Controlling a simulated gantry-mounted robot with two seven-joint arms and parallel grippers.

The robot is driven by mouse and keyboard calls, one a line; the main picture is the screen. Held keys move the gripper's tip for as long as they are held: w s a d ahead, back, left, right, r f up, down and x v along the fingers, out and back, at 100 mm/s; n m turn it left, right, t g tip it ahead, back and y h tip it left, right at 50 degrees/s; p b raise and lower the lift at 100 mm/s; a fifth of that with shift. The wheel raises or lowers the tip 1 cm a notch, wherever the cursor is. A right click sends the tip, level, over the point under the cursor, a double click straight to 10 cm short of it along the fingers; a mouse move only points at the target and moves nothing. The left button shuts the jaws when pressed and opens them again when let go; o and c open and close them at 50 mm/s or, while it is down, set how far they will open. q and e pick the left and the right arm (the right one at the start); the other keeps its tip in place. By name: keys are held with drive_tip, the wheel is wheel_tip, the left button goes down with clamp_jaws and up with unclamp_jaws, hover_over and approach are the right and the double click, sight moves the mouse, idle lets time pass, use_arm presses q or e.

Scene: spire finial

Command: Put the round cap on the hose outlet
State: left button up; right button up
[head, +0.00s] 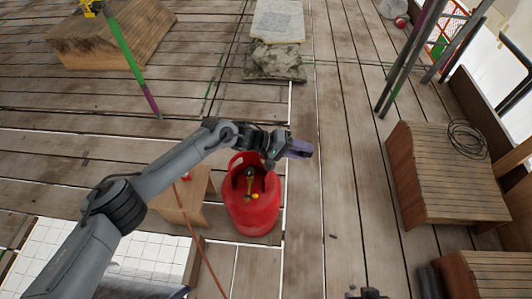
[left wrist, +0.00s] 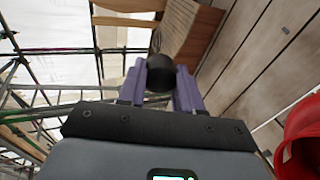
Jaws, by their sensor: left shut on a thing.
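My left gripper (head: 300,149), with purple fingers, is above and just right of the red gas cylinder's top. In the left wrist view its fingers (left wrist: 161,88) are shut on a small black round cap (left wrist: 160,72). The cap is not clear in the head view. The red cylinder (head: 252,214) stands upright on the planks, and its side shows in the left wrist view (left wrist: 304,150). A brass valve with yellow parts (head: 250,180) sits inside its collar; I cannot tell which part is the hose outlet. A dark part, likely my right gripper (head: 366,293), shows at the bottom edge.
A wooden stool-like block (head: 182,205) stands left of the cylinder, with an orange hose (head: 205,255) running past it. A white tiled surface (head: 150,255) lies lower left. A slatted wooden box (head: 450,175) with a coiled cable stands right.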

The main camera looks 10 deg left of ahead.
use_arm(q)
drive_tip(key=w+d+f+n+t+b, duration=0.1)
drive_tip(key=d+f+n+t+b, duration=0.3)
drive_tip(key=d, duration=0.3)
wheel_tip(320, 180, down, 7)
drive_tip(key=w+a+n+t+y+b, duration=0.1)
drive_tip(key=a+n+t+y+b, duration=0.15)
drive_tip(key=t+b, duration=0.2)
drive_tip(key=s+a+f+n+t+y+b, duration=0.3)
drive_tip(key=s+a+f, duration=0.5)
drive_tip(key=a+f, duration=0.3)
drive_tip(key=s+a+f+n+t+y+b, duration=0.4)
drive_tip(key=s+a+f+n+y, duration=0.3)
drive_tip(key=a+f, duration=0.4)
wheel_tip(320, 180, down, 3)
drive_tip(key=s+y+b, duration=0.1)
drive_tip(key=y, duration=0.1)
drive_tip(key=shift+y, duration=0.35)
drive_tip(key=shift+w+b, duration=0.1)
drive_tip(key=shift+b, duration=0.25)
drive_tip(key=shift+w+a+b, duration=0.15)
drive_tip(key=shift+w+b, duration=0.35)
drive_tip(key=shift+w, duration=0.85)
drive_tip(key=shift+w+a+b, duration=0.15)
drive_tip(key=shift+w+b, duration=0.35)
drive_tip(key=shift+w, duration=0.85)
